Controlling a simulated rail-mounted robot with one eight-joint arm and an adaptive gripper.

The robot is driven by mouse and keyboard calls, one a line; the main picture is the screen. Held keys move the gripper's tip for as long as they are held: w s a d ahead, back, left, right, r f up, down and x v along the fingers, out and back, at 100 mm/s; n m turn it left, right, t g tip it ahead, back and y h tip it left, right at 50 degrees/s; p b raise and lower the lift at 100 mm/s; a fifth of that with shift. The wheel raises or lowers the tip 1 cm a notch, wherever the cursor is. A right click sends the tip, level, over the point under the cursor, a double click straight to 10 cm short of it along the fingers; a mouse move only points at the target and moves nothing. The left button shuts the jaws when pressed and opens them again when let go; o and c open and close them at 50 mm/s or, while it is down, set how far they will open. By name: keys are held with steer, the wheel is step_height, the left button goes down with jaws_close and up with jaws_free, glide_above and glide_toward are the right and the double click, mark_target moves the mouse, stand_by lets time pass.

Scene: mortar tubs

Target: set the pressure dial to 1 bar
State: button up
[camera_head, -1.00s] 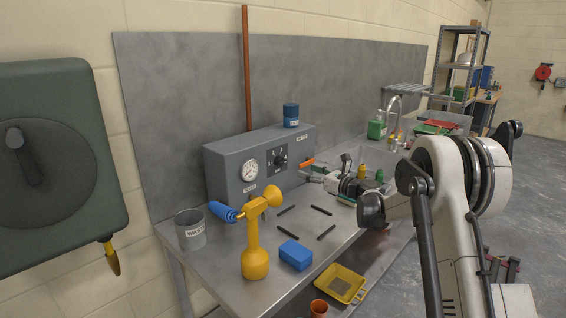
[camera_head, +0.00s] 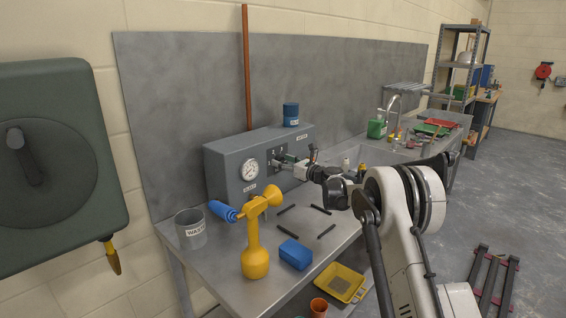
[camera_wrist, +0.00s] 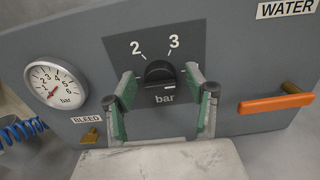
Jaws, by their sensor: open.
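The pressure dial (camera_wrist: 158,74) is a black knob on a dark plate of the grey control box (camera_head: 225,165). In the wrist view the marks 2 and 3 show above it and "bar" below; any other marks are hidden behind the fingers. A small white line shows at the knob's lower edge, but I cannot tell the exact setting. My gripper (camera_wrist: 160,80) is open, with one green-padded finger on each side of the knob. Whether the fingers touch it is not clear. In the head view my gripper (camera_head: 284,164) reaches the box front and partly hides the dial plate.
A round gauge (camera_wrist: 55,82) sits left of the dial, an orange WATER lever (camera_wrist: 276,103) right, and a brass BLEED valve (camera_wrist: 90,136) lower left.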

steer(key=c, duration=1.1)
